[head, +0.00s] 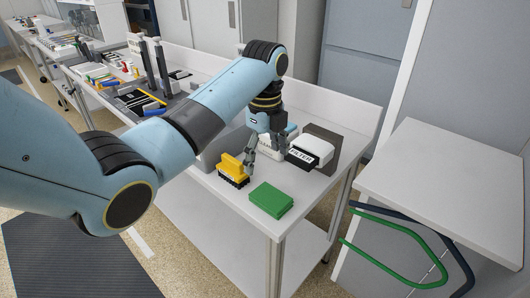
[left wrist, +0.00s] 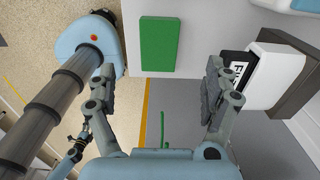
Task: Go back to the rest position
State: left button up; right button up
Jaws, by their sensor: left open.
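My left gripper (head: 268,150) is over the right end of the white bench (head: 228,195), its fingers spread and empty. In the left wrist view its two fingers (left wrist: 158,85) are wide apart with nothing between them. They are near a green block (head: 271,199), which also shows in the left wrist view (left wrist: 160,45). What looks like my right gripper (left wrist: 76,146) shows small and dark at the lower left of the left wrist view; its jaws are too small to read.
A yellow-handled brush (head: 232,168) stands left of the gripper. A white box labelled FILTER (head: 313,147) stands close on its right. Trays and tools (head: 140,101) fill the bench farther back. A white cabinet (head: 455,185) with green and dark-blue hoops stands right, across a gap.

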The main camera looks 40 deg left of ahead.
pick_arm(q)
jog(key=shift+r, duration=0.35)
